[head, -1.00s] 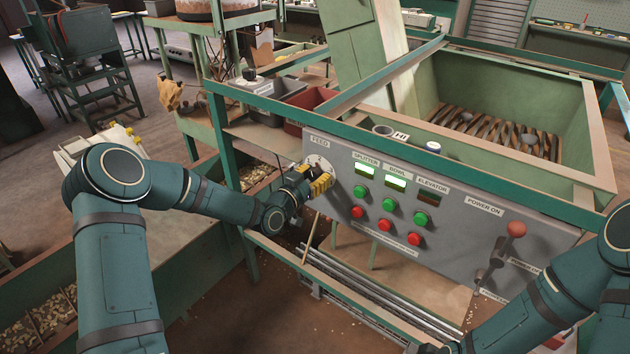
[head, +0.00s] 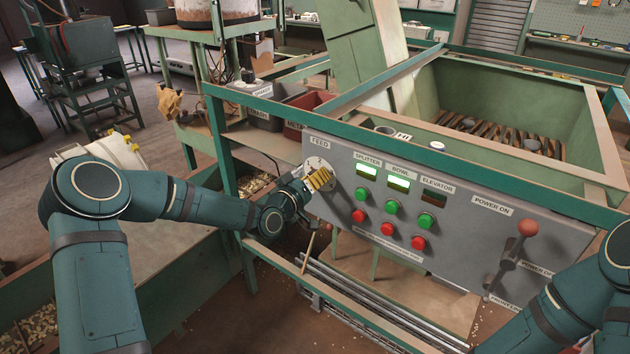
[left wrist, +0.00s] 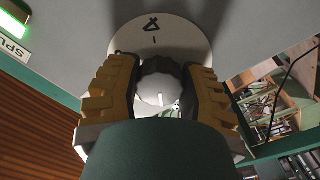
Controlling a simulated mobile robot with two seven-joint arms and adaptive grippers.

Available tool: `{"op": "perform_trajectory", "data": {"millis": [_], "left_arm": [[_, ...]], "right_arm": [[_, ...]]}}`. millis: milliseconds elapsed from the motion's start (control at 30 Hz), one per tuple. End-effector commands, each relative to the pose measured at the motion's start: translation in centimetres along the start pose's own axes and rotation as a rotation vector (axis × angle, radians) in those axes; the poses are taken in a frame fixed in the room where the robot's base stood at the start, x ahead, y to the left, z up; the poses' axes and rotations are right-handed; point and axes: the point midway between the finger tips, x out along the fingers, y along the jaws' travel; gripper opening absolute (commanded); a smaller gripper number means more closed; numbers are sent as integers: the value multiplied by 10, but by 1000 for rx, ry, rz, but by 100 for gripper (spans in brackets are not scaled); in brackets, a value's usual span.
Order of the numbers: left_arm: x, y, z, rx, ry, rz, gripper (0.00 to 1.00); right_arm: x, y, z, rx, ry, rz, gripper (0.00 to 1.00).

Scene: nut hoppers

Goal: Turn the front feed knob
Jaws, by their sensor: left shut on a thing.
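The feed knob is on the grey control panel (head: 450,215), under the FEED label at its left end. In the left wrist view the knob (left wrist: 160,82) is pale and fluted, in front of a white round dial (left wrist: 160,38) with dark marks. The dial (head: 318,167) also shows in the head view. My left gripper (head: 318,180) has yellow ribbed fingers on both sides of the knob and is shut on it. In the left wrist view the fingers (left wrist: 160,85) flank the knob. My right arm shows at the lower right; its gripper is out of frame.
Lit displays, green buttons (head: 362,194) and red buttons (head: 358,215) are right of the dial. A red-knobbed power lever (head: 527,228) is at the panel's right. A green frame rail (head: 400,155) runs just above the panel. A green hopper (head: 500,80) stands behind.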

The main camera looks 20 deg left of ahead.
Motion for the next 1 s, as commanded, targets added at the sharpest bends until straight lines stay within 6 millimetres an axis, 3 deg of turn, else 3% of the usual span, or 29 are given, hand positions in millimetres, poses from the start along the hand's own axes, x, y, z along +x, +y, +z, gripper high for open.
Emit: {"op": "perform_trajectory", "data": {"millis": [600,633,700,1000], "left_arm": [[-1,-1,7,-46,-16,-4,6],[-1,-2,7,-46,-16,-4,51],[-1,-1,6,-46,-14,-3,74],[-1,0,3,-43,-6,-1,74]], "right_arm": [[2,1,0,0,1,0,39],[2,1,0,0,1,0,39],[2,1,0,0,1,0,39],[2,0,0,0,1,0,39]]}}
